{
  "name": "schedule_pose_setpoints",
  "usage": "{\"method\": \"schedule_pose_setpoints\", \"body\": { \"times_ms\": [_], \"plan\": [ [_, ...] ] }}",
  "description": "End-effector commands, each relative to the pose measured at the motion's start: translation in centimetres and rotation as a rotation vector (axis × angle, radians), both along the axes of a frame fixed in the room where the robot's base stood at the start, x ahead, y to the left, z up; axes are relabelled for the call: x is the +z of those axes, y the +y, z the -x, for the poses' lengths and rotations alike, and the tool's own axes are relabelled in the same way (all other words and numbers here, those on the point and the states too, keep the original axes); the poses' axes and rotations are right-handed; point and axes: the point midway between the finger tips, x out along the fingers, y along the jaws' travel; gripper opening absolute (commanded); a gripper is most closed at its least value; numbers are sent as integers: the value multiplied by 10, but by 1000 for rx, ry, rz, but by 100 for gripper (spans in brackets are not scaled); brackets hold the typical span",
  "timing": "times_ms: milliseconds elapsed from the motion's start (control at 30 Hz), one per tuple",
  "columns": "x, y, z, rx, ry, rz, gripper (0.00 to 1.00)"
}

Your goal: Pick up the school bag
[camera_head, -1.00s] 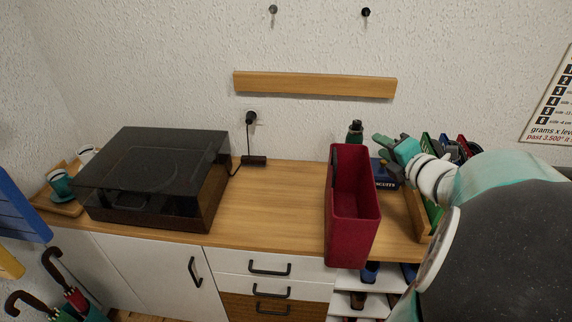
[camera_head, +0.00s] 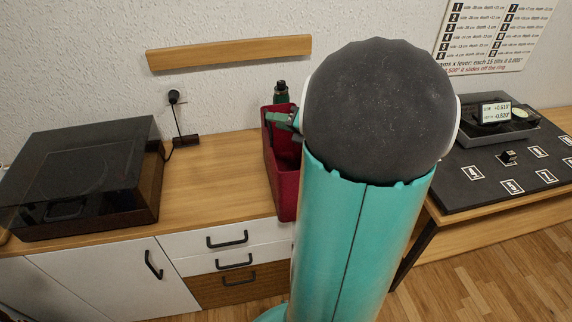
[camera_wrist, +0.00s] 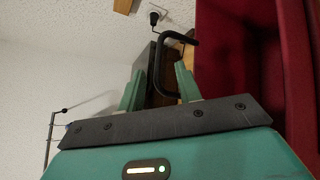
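No school bag can be made out for certain in either current view. My gripper (camera_head: 284,119) shows at the top of a red open-topped container (camera_head: 287,185), partly hidden behind my arm. In the wrist view my gripper (camera_wrist: 158,88) is open, its two teal fingers apart. A black loop (camera_wrist: 162,62) shows between and beyond the fingers; I cannot tell what it belongs to or whether it is touched. The red container (camera_wrist: 222,60) fills the right side of that view, close beside the fingers.
A dark-lidded turntable (camera_head: 85,175) stands left on the wooden cabinet top (camera_head: 215,165). A dark green bottle-like item (camera_head: 281,92) stands behind the red container. My arm hides the cabinet's right part. A desk with a black board (camera_head: 495,180) and display (camera_head: 494,112) stands right.

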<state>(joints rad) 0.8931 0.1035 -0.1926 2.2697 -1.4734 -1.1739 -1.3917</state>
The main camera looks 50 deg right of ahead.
Motion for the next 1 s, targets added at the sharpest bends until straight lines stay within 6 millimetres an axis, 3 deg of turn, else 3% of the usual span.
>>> {"method": "schedule_pose_setpoints", "body": {
  "times_ms": [433, 700, 900, 1000],
  "plan": [
    [-14, 14, -50, 1, 0, -2, 34],
    [-14, 15, -54, 0, 0, -1, 34],
    [-14, 15, -54, 0, 0, -1, 0],
    [-14, 14, -54, 0, 0, -1, 0]
  ]
}}
